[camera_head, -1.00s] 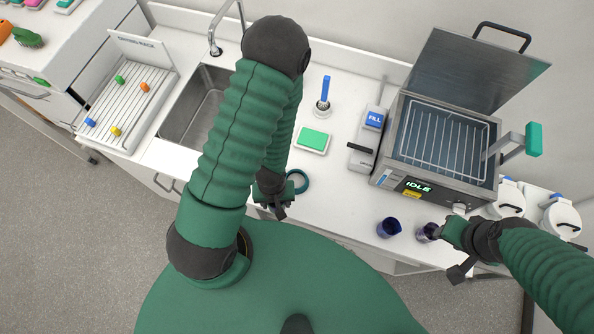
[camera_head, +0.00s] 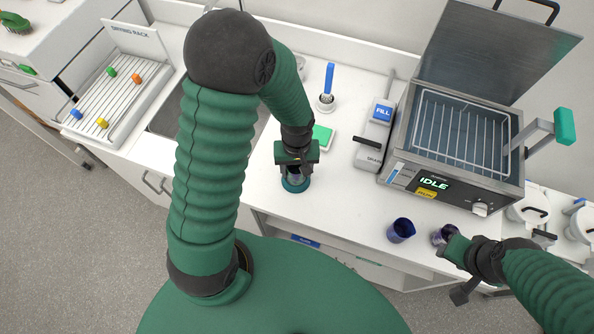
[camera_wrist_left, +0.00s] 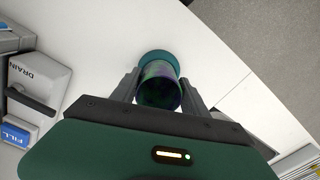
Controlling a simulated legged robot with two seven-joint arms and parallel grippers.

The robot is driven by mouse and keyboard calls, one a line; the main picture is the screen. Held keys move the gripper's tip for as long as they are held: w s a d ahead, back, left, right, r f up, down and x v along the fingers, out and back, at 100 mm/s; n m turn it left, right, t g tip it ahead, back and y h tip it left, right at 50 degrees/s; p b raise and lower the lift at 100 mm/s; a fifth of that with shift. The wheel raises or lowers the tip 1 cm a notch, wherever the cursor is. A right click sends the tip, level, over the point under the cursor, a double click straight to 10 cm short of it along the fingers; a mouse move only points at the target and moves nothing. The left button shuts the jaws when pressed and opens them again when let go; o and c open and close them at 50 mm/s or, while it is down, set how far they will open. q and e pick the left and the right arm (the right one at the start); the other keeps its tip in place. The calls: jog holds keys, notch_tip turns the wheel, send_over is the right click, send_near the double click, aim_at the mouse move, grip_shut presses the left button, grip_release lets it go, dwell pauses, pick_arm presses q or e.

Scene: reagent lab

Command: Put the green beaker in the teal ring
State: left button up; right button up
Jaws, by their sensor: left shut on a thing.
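My left gripper (camera_head: 296,168) points down over the teal ring (camera_head: 295,186) on the white counter. It is shut on the green beaker (camera_wrist_left: 158,90), which looks dark with green and purple tints between the fingers in the left wrist view. The teal ring (camera_wrist_left: 158,57) shows just beyond the beaker there. The beaker is at the ring, but I cannot tell whether its base is inside or just above it. My right gripper (camera_head: 452,244) is at a dark purple beaker (camera_head: 443,234) near the counter's front edge; its fingers are too small to read.
Another dark blue beaker (camera_head: 401,230) stands left of the right gripper. A water bath (camera_head: 455,150) with its lid up stands at the right. A green-topped pad (camera_head: 322,137) lies behind the ring. The sink and drying rack (camera_head: 118,85) are at the left.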

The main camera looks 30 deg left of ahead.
aim_at(295, 172)
pick_arm(q)
jog(key=shift+w+d+f, duration=0.1)
jog(key=shift+w+f, duration=0.05)
jog(key=shift+w, duration=0.25)
jog(key=f, duration=0.3)
jog(key=shift+s+a+f+p, duration=0.15)
jog(key=shift+a+f+p, duration=0.05)
jog(key=shift+a+p, duration=0.2)
grip_shut()
jog(key=shift+a+f, duration=0.15)
jog(key=shift+a, duration=0.2)
jog(key=o, duration=1.3)
grip_release()
jog(key=shift+w, duration=0.2)
jog(key=shift+o, duration=0.2)
jog(key=shift+s+d, duration=0.1)
jog(key=shift+d, duration=0.3)
jog(key=shift+d+r, duration=0.1)
jog(key=shift+r, duration=0.2)
notch_tip(295, 172, up, 11)
jog(key=b, duration=0.1)
jog(key=s+d+r+m+t, duration=0.2)
jog(key=s+d+m, duration=0.2)
jog(key=m, duration=0.3)
jog(key=shift+r+t, duration=0.3)
pick_arm(e)
jog(key=shift+s+a, duration=0.15)
